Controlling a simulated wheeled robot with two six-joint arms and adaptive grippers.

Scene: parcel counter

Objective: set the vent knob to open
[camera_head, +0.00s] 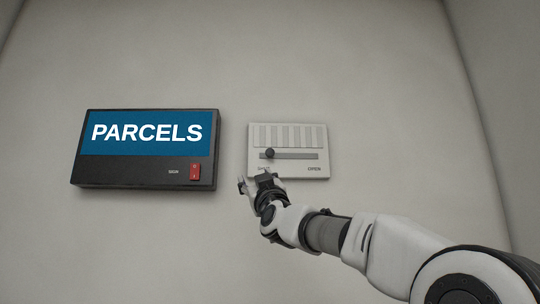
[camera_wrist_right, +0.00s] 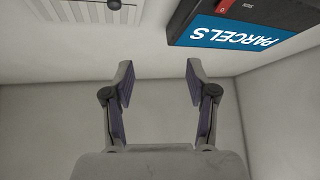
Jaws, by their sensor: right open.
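The vent panel (camera_head: 315,165) is a pale plate on the wall with slats on top and a horizontal slot below. The dark round vent knob (camera_head: 270,153) sits near the left end of the slot. The word OPEN is printed below the slot's right end; the label at the left end is partly hidden by my right gripper. My right gripper (camera_head: 254,181) is just below and left of the knob, open and empty. In the right wrist view the knob (camera_wrist_right: 114,4) is at the top edge, beyond the open fingers (camera_wrist_right: 158,82). My left gripper is not in view.
A dark sign box (camera_head: 145,170) with a blue PARCELS face hangs on the wall left of the vent panel. It has a red switch (camera_head: 195,172) at its lower right. The wall (camera_head: 400,120) right of the panel is bare.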

